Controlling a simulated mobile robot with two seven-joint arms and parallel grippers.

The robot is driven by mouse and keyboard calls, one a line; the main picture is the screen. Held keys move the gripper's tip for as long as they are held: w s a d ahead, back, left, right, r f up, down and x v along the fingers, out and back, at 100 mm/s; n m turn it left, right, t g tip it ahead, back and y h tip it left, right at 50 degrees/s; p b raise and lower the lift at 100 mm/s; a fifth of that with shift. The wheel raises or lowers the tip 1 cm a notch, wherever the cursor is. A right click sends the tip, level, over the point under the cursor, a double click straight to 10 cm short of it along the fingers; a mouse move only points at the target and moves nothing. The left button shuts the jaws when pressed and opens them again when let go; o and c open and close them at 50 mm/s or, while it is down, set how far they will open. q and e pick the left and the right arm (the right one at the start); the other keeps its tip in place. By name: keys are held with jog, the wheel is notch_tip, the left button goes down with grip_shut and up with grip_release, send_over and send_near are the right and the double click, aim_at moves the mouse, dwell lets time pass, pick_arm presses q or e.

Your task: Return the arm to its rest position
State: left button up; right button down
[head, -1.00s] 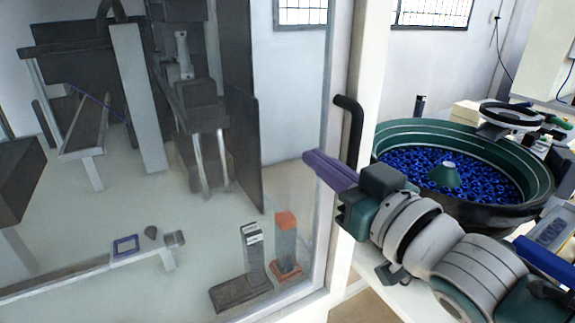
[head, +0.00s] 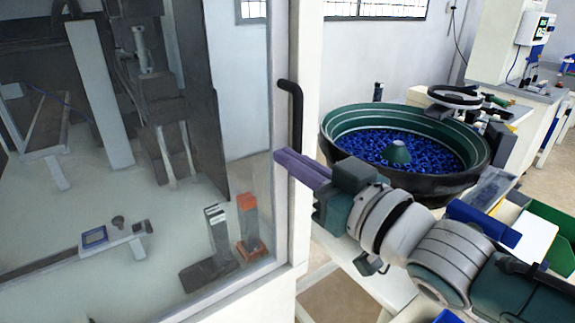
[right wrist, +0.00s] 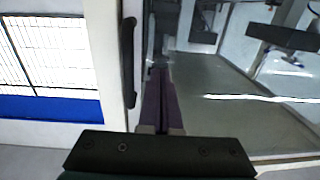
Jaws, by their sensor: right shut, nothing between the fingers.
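My right gripper (head: 290,163) has purple fingers, which lie together with nothing between them. In the head view it points left, in front of the white door frame and just below the black door handle (head: 292,112). In the right wrist view the purple fingers (right wrist: 160,85) are also together, pointing at the glass and frame, with the handle (right wrist: 129,62) to their left. Whether the fingertips touch the frame I cannot tell. My right arm stretches in from the lower right. My left gripper is not in view.
A glass-fronted enclosure (head: 228,275) with machinery inside fills the left. A green bowl feeder (head: 340,118) full of blue rings stands behind my right arm. A green bin (head: 553,222) is at the right edge. A white bench (head: 385,292) lies under the arm.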

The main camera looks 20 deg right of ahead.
jog(key=s+d+f+m+g+h+p, duration=0.1)
jog(key=s+d+g+h+p, duration=0.15)
jog(key=s+g, duration=0.8)
jog(key=s+d+m+g+h+p, duration=0.1)
jog(key=s+d+g+h+p, duration=0.15)
jog(key=s, duration=1.45)
pick_arm(q)
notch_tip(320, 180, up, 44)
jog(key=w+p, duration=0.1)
jog(key=p, duration=3.7)
pick_arm(e)
notch_tip(320, 180, up, 38)
jog(key=shift+a+f+h, duration=0.2)
jog(key=shift+a+h, duration=0.1)
jog(key=shift+a, duration=0.1)
